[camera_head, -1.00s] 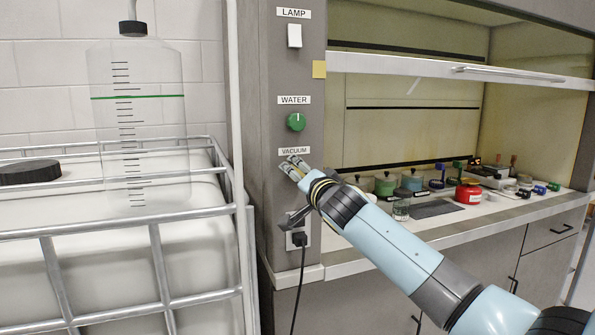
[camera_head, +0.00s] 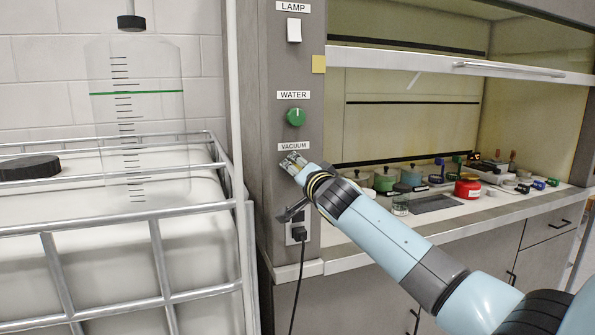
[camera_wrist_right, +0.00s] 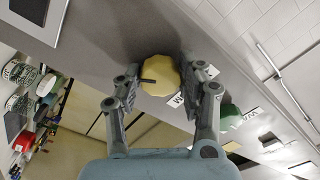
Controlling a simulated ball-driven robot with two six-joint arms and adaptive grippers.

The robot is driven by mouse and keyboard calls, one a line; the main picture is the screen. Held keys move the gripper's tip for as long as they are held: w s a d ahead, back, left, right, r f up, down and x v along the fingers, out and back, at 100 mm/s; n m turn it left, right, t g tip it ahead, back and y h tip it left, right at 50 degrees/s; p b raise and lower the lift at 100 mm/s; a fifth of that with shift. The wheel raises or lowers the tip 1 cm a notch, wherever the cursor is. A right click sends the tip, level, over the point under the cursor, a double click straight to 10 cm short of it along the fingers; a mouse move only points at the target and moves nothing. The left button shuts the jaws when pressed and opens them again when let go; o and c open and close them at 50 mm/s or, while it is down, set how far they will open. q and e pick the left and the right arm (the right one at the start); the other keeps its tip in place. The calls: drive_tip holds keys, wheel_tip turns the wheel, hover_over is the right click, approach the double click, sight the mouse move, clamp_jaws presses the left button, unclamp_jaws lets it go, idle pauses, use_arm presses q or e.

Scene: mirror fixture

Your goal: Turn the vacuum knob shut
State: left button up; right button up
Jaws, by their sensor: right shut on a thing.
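The vacuum knob (camera_wrist_right: 160,75) is pale yellow with a dark pointer mark. It sits between the two fingers of my right gripper in the right wrist view. In the head view my right gripper (camera_head: 292,162) is at the grey post just below the VACUUM label (camera_head: 294,147), and it hides the knob there. The right gripper (camera_wrist_right: 163,88) is shut on the knob, one finger on each side. My left gripper is not in view.
The green water knob (camera_head: 296,117) is just above, with the lamp switch (camera_head: 294,30) higher up. A socket with a black plug (camera_head: 298,234) is below my gripper. A caged white tank (camera_head: 190,240) stands left. Containers, including a red one (camera_head: 467,189), stand in the hood.

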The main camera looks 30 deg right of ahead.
drive_tip(key=shift+n, duration=0.4)
drive_tip(key=n+p, duration=0.1)
drive_tip(key=n, duration=1.6)
drive_tip(key=shift+d, duration=0.15)
drive_tip(key=n+p, duration=0.1)
drive_tip(key=n, duration=0.3)
drive_tip(key=n+p, duration=0.1)
drive_tip(key=n, duration=0.3)
drive_tip(key=shift+p, duration=0.4)
drive_tip(key=shift+n+p, duration=0.5)
drive_tip(key=shift+n, duration=1.7)
drive_tip(key=shift+s, duration=0.1)
